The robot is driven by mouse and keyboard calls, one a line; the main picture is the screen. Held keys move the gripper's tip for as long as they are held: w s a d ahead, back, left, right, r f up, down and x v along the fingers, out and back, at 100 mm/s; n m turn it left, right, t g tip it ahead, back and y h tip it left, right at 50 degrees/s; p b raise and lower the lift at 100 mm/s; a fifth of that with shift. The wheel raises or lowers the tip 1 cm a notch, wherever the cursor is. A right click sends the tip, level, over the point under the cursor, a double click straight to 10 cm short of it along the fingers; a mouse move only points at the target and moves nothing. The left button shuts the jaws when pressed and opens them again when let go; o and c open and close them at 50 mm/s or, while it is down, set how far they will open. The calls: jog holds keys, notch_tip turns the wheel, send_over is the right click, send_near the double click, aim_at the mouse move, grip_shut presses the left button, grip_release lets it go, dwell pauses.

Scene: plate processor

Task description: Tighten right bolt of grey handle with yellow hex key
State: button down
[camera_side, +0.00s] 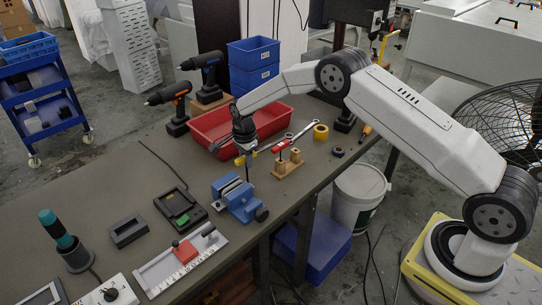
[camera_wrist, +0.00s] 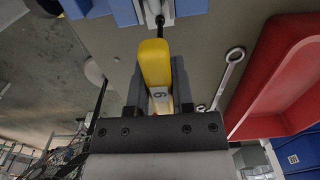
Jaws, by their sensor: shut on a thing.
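My gripper (camera_side: 243,150) is shut on the yellow hex key (camera_side: 240,160), above the blue vise (camera_side: 238,198). In the wrist view, the yellow grip (camera_wrist: 155,62) is between my two dark fingers (camera_wrist: 158,85), and the thin dark shaft points away from them. A light grey part (camera_wrist: 152,10), apparently the grey handle, shows between the blue vise blocks (camera_wrist: 192,7) at the top edge. The shaft tip reaches this part. I cannot tell whether it sits in a bolt; the bolts are too small or hidden.
A wooden stand (camera_side: 286,165) with a red-handled tool (camera_side: 281,146) is right of the vise. A red bin (camera_side: 270,121) and a wrench (camera_side: 303,131) lie behind. A black case with a green part (camera_side: 181,210) is left. Yellow tape (camera_side: 320,132) lies near the right edge.

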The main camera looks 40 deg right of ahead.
jog(key=shift+m, duration=0.7)
jog(key=shift+m, duration=1)
jog(key=shift+m, duration=1.1)
jog(key=shift+r, duration=2)
jog(key=shift+n, duration=0.3)
jog(key=shift+n, duration=1.8)
